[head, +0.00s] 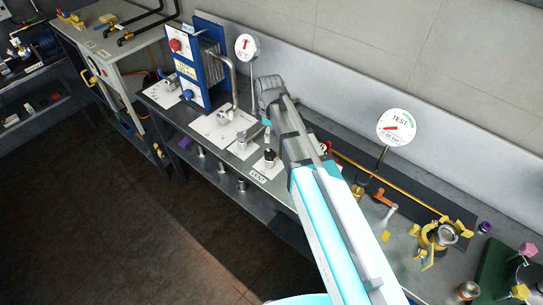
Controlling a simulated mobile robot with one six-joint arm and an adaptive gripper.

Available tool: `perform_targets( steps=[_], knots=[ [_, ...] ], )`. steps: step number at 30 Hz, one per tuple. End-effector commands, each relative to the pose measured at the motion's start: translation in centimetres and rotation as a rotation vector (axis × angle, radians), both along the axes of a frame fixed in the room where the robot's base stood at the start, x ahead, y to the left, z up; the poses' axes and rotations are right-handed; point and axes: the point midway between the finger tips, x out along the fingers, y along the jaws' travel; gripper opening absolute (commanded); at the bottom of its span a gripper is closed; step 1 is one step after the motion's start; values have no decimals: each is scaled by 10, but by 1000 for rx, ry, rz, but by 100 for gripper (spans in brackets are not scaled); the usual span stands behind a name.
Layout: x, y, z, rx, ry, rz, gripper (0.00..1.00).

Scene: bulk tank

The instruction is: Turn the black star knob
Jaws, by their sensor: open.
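A small black knob (270,154) stands on a white plate on the bench, behind the VENT label (259,176). It looks like the star knob, but its lobes are too small to make out. My arm reaches in from the bottom right and bends down at its wrist. My gripper (267,135) is just above the knob, small and partly hidden by my arm. It is open and holds nothing that I can see. I cannot tell whether its fingertips touch the knob.
A round TEST gauge (397,127) on a stem stands right of my arm, and another gauge (246,47) stands behind. A blue-framed plate unit (208,62) is at the left. Yellow clamp fittings (428,240) crowd the right bench. The floor in front is clear.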

Motion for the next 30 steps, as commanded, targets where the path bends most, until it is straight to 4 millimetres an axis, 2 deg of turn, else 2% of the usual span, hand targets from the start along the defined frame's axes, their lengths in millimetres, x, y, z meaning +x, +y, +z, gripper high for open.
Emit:
perform_targets(
  steps=[1,30],
  knots=[
    [0,0,-8,0,0,0,95],
    [0,1,-82,0,0,1,95]
  ],
)
